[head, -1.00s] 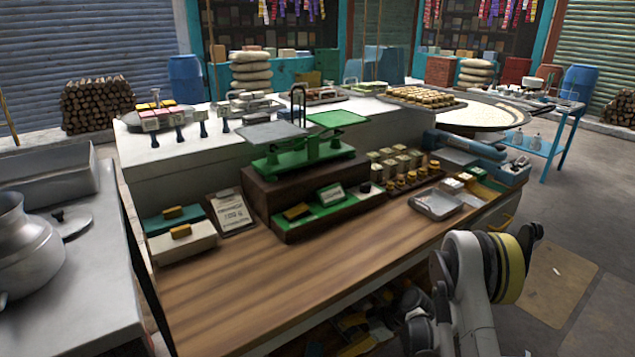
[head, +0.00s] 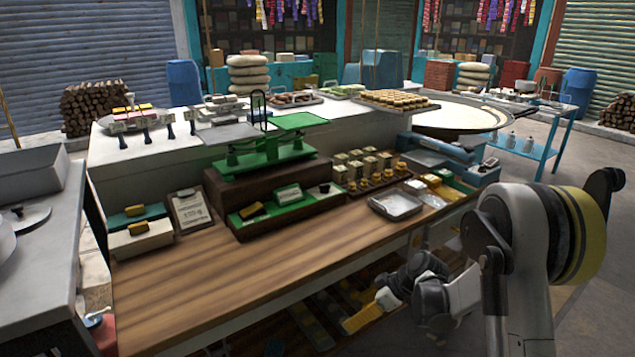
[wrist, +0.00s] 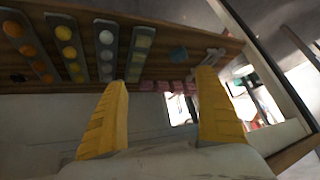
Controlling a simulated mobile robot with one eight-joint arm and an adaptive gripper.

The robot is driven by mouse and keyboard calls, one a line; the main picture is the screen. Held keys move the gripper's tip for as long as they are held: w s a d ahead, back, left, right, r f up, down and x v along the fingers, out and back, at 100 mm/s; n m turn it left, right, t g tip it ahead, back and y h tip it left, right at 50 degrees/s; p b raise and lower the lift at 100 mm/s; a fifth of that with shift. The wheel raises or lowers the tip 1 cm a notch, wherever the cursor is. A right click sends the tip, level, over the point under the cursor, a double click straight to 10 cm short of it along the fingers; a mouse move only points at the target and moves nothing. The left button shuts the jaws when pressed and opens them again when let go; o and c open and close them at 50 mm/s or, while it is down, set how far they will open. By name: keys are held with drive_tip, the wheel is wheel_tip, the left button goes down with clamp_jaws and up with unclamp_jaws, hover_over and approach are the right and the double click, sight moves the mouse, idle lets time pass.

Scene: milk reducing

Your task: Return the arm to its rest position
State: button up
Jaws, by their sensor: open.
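My arm (head: 520,240) rises at the right of the head view, beside the counter's front edge. My gripper (head: 362,316) hangs low in front of the counter, with a yellow finger showing near the lower shelf. In the wrist view my gripper (wrist: 162,80) has its two yellow fingers spread apart with nothing between them. Beyond the fingers is a brown wooden shelf (wrist: 160,62) with trays of round yellow and silvery pieces (wrist: 66,48).
The wooden counter (head: 200,290) carries a green scale (head: 260,158), a metal tray (head: 396,204) and small boxes. A grey side table (head: 35,240) stands at the left. Open floor lies right of the counter, before the blue cart (head: 530,155).

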drive_tip(key=s+d+r+m+t+h, duration=0.1)
drive_tip(key=s+d+r+m+h, duration=0.15)
drive_tip(key=s+r, duration=0.45)
drive_tip(key=s+d+r+m+t+h, duration=0.1)
drive_tip(key=s+r+m, duration=0.3)
drive_tip(key=r, duration=0.8)
drive_tip(key=s+d+r+m+t+h, duration=0.1)
drive_tip(key=s+d+r+m, duration=0.1)
drive_tip(key=s, duration=0.5)
drive_tip(key=s+d+r+m+t+h, duration=0.1)
drive_tip(key=s+d+r+m+h, duration=0.1)
drive_tip(key=s, duration=0.6)
drive_tip(key=shift+d+r+m, duration=0.25)
drive_tip(key=shift+d+m, duration=0.1)
drive_tip(key=shift+m, duration=0.4)
drive_tip(key=shift+s, duration=0.15)
